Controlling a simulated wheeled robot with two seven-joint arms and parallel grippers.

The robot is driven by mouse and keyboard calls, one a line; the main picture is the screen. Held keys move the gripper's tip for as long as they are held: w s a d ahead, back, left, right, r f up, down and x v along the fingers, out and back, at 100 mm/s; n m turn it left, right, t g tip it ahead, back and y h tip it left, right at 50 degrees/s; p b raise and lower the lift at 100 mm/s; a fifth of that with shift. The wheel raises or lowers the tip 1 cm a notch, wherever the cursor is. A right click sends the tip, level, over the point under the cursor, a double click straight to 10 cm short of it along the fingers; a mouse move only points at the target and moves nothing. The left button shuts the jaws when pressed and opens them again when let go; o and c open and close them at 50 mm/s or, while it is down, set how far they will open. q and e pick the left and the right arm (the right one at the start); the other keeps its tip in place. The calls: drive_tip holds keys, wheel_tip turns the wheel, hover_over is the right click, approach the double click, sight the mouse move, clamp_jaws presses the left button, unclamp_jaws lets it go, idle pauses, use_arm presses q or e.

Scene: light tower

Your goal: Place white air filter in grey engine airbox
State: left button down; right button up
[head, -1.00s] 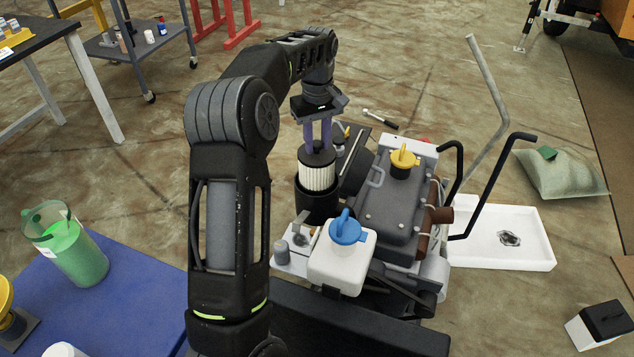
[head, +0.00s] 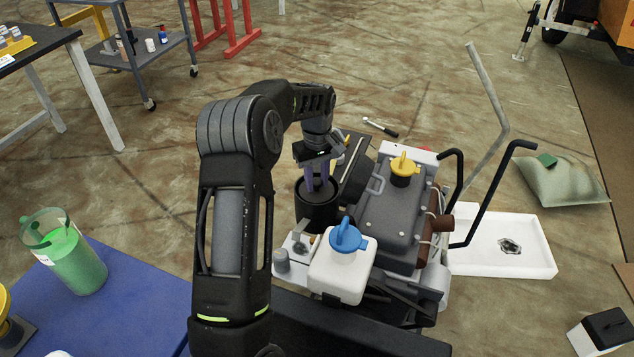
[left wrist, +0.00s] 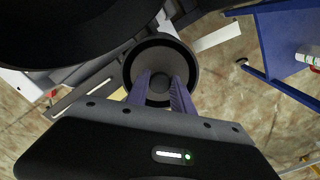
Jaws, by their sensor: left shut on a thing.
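The grey engine airbox (head: 317,214) is a dark open cylinder beside the engine in the head view. My left gripper (head: 319,187) points down into its mouth, with purple fingers shut on the middle of the air filter. The white pleated side of the filter is hidden inside the airbox. In the left wrist view, the filter's round grey top (left wrist: 160,57) lies within the airbox's dark rim (left wrist: 160,39), with the fingertips (left wrist: 160,90) at its centre. How deep it sits, I cannot tell. My right gripper is not in view.
A white tank with a blue cap (head: 343,270) stands close in front of the airbox. The engine (head: 385,220) with a yellow cap is to its right, with bent black bars beyond. A blue table (head: 120,310) holds a green jug (head: 75,262). A hammer (head: 380,127) lies behind.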

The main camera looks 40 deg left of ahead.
use_arm(q)
drive_tip(key=shift+f, duration=0.45)
drive_tip(key=c, duration=1.1)
unclamp_jaws()
drive_tip(key=shift+f, duration=0.1)
wheel_tip(320, 180, up, 12)
drive_tip(key=shift+p, duration=0.3)
